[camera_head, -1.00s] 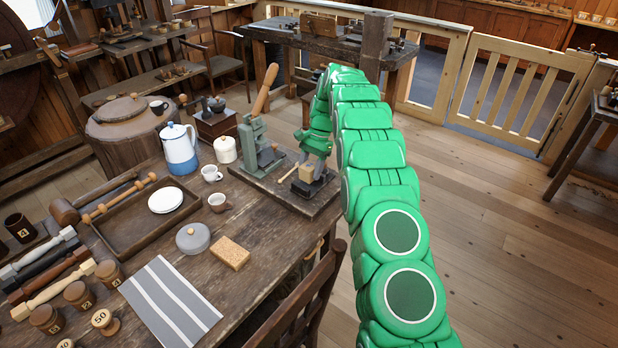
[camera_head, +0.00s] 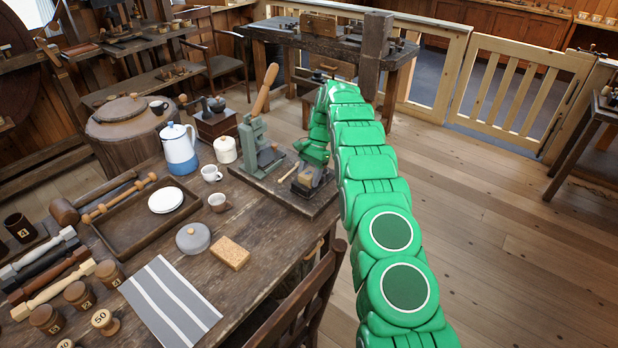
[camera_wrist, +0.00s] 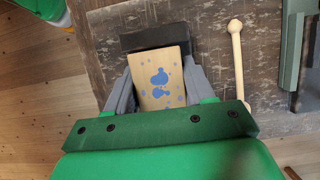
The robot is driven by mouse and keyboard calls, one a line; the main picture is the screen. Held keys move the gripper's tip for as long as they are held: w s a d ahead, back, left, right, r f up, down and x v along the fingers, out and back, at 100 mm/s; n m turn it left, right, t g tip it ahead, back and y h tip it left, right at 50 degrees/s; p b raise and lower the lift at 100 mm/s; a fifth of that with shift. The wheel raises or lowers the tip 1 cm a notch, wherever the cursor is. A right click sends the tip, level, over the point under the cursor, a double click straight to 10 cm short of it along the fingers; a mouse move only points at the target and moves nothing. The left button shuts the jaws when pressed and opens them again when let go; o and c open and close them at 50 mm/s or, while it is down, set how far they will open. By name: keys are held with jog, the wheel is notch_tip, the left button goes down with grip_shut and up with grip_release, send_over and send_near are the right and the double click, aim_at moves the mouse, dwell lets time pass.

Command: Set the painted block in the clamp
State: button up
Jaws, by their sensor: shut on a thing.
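The painted block (camera_wrist: 160,80), pale wood with blue blotches and dots, is between the grey fingers of my gripper (camera_wrist: 158,88) in the wrist view. My gripper is shut on it. The dark bar of what looks like the clamp (camera_wrist: 155,36) lies just beyond the block's far edge. In the head view my gripper (camera_head: 308,180) is low over the dark clamp (camera_head: 302,191) at the table's far right corner. The fingers mostly hide the block there. I cannot tell whether the block touches the clamp's jaws.
A green lever press (camera_head: 252,142) with a wooden handle stands just left of the clamp. A thin wooden rod (camera_wrist: 238,60) with knobbed ends is right of my gripper. Cups, a sugar pot and a coffee pot (camera_head: 180,148) stand further left. Table edge is close at right.

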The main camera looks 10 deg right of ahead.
jog(key=shift+f, duration=0.25)
jog(key=shift+f, duration=0.1)
jog(key=o, duration=1.2)
